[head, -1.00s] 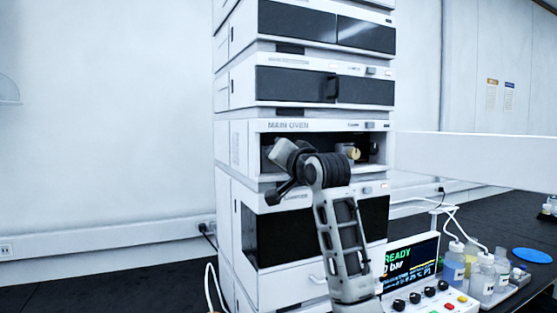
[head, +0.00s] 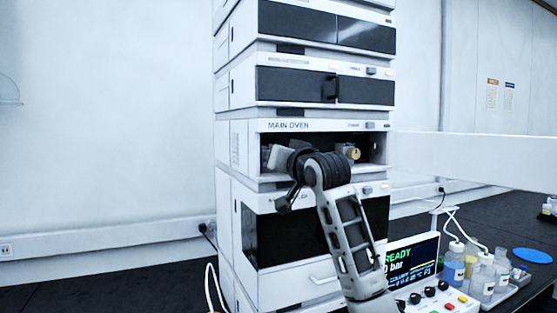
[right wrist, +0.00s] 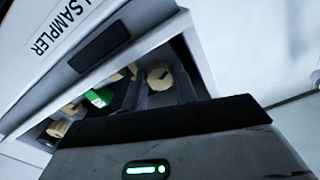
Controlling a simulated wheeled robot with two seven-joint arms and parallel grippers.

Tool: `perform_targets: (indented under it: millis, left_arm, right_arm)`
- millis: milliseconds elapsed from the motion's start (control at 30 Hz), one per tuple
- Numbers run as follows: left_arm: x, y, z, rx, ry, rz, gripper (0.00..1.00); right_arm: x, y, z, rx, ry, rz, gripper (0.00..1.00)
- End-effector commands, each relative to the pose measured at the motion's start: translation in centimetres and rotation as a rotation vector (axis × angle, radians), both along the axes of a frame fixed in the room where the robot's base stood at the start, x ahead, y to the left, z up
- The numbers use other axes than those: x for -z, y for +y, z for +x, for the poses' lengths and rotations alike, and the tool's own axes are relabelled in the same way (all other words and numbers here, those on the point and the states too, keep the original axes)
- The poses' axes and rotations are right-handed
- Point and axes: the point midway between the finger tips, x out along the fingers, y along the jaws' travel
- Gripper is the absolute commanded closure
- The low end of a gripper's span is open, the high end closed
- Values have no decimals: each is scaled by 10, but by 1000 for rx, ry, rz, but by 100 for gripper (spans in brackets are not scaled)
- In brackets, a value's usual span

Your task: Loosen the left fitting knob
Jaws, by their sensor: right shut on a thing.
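In the head view, the gripper and wrist hide that knob. In the right wrist view, the tan left knob (right wrist: 158,76) with a dark mark shows between dark finger shapes, beyond the gripper's dark front edge. A green part (right wrist: 98,97) sits in the bay beside it. Another tan fitting (right wrist: 57,128) is at the far end of the bay; a gold fitting (head: 353,153) shows right of my wrist in the head view. My left gripper is out of view.
More modules stand above and below the oven. A display (head: 412,262) reading READY and a control panel (head: 432,302) stand right of my forearm. Bottles (head: 482,279) stand in a tray, near a blue disc (head: 532,255). The dark bench is clear at the left.

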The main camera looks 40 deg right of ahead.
Motion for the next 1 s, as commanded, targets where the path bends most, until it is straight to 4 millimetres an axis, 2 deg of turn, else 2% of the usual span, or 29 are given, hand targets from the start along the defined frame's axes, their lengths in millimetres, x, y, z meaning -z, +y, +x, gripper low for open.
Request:
perform_targets:
  millis: [100,133,167,467,567,767,1000]
  left_arm:
    - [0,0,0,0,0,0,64]
    - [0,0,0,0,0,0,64]
    - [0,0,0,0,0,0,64]
    - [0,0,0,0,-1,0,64]
    - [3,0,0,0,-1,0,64]
    - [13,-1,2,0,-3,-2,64]
    - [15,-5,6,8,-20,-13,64]
  right_arm:
    - [3,1,1,-2,8,2,95]
    - [3,1,1,-2,8,2,69]
    - [3,1,1,-2,8,2,63]
    - [1,1,-1,-1,2,2,63]
    - [1,2,-7,-1,-1,1,63]
    - [3,14,-42,-1,-2,-3,63]
    - [3,32,-98,0,-2,-2,63]
